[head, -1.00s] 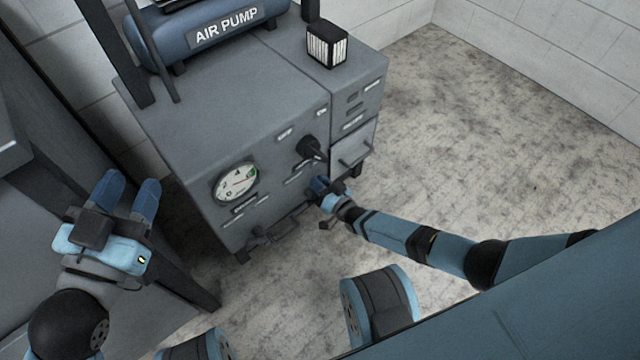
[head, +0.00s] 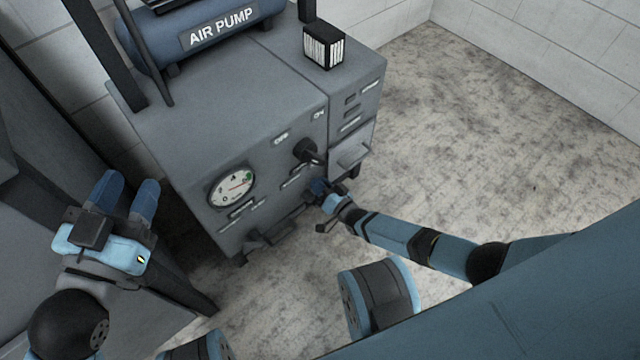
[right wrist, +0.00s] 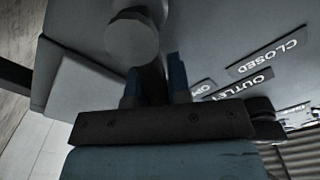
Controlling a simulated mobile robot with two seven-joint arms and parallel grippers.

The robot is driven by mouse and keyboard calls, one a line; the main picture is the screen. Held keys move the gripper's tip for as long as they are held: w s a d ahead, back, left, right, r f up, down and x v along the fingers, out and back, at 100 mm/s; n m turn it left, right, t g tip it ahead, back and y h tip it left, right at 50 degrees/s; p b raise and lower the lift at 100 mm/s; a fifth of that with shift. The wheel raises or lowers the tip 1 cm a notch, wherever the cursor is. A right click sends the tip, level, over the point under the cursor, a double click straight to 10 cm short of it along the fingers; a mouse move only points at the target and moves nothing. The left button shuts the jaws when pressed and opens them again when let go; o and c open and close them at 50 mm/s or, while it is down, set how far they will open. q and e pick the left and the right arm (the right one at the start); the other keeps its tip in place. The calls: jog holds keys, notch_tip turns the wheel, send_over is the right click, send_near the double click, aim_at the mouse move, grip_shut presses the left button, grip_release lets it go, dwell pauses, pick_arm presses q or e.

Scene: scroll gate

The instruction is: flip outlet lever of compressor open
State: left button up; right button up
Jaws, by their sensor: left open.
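The compressor (head: 170,140) is a grey cabinet with a blue AIR PUMP tank (head: 200,30) on top. My right gripper (head: 316,187) is at the lower right of its front, below a black knob (head: 307,151); it largely hides the outlet lever in the head view. In the right wrist view, a dark bar (right wrist: 153,85), seemingly the lever, stands between the two blue fingers (right wrist: 154,85). OUTLET (right wrist: 245,85) and CLOSED (right wrist: 268,58) labels are to the right. I cannot tell whether the fingers grip the bar. My left gripper (head: 128,190) is open and empty, left of the compressor.
A round gauge (head: 232,187) is on the compressor's front. A black-and-white box (head: 323,45) sits on its top. A pale round knob end (right wrist: 132,38) is close above the fingers in the right wrist view. Bare floor (head: 480,140) lies to the right.

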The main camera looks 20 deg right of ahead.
jog(key=o, duration=0.4)
pick_arm(q)
jog(key=shift+r, duration=0.15)
jog(key=n+p, duration=0.1)
jog(key=s+d+n+g+p, duration=0.1)
jog(key=p, duration=0.1)
jog(key=s+f+n+y+p, duration=0.1)
jog(key=shift+d+f+g+p, duration=0.1)
jog(key=shift+d+g+p, duration=0.2)
jog(key=shift+p, duration=0.1)
pick_arm(e)
jog(key=v, duration=1.3)
jog(key=shift+s+d, duration=0.15)
jog(key=shift+s, duration=0.2)
pick_arm(q)
jog(key=shift+s, duration=0.1)
